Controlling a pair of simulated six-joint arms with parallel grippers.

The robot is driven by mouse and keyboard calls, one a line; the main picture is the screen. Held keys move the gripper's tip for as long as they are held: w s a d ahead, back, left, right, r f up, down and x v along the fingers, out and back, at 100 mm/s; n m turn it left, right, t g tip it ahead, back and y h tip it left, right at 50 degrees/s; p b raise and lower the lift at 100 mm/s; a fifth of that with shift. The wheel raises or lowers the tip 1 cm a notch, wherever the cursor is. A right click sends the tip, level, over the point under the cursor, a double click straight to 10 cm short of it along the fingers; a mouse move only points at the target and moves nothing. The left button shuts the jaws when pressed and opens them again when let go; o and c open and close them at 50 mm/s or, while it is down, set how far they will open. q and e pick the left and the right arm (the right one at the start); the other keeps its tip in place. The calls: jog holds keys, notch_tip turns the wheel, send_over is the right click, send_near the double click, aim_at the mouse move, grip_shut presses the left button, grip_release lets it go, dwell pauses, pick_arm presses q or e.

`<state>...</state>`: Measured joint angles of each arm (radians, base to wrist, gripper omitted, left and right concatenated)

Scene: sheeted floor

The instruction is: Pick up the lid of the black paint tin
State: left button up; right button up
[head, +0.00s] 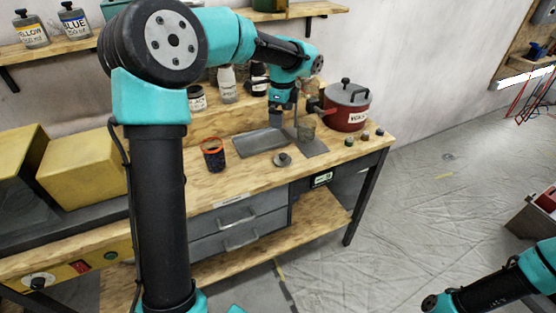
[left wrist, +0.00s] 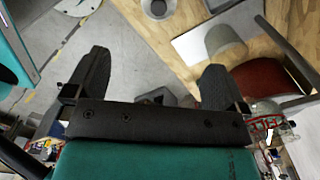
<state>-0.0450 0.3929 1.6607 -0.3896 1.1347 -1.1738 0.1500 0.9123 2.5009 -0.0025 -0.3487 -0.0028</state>
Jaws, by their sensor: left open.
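A tin with a partly hidden label reading "LACK" (head: 197,100) stands at the back of the wooden bench, partly behind my left arm. A small grey round lid with a knob (head: 283,160) lies on the bench near its front edge; I cannot tell for certain that it belongs to that tin. It also shows at the top of the left wrist view (left wrist: 158,8). My left gripper (head: 284,108) is above the bench, behind the lid and apart from it. In the left wrist view its fingers (left wrist: 152,78) are spread and empty. My right arm shows at lower right without its gripper.
A grey cup (head: 306,131) stands close to the left gripper, with a red pot (head: 345,115) to its right. A mesh cup (head: 213,154) stands left of the lid. A grey tray (head: 260,141) and several small knobs lie on the bench. Labelled tins (head: 31,32) stand on the shelf.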

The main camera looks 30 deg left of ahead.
pick_arm(q)
send_near(283, 155)
jog(key=f, duration=0.5)
jog(key=shift+w+a+f, duration=0.1)
jog(key=shift+a+f, duration=0.05)
jog(key=shift+a, duration=0.1)
dwell(0.4)
jog(key=shift+d+f, duration=0.15)
jog(key=shift+f, duration=1.15)
jog(key=shift+d+f, duration=0.1)
jog(key=shift+f, duration=1.2)
jog(key=c, duration=1)
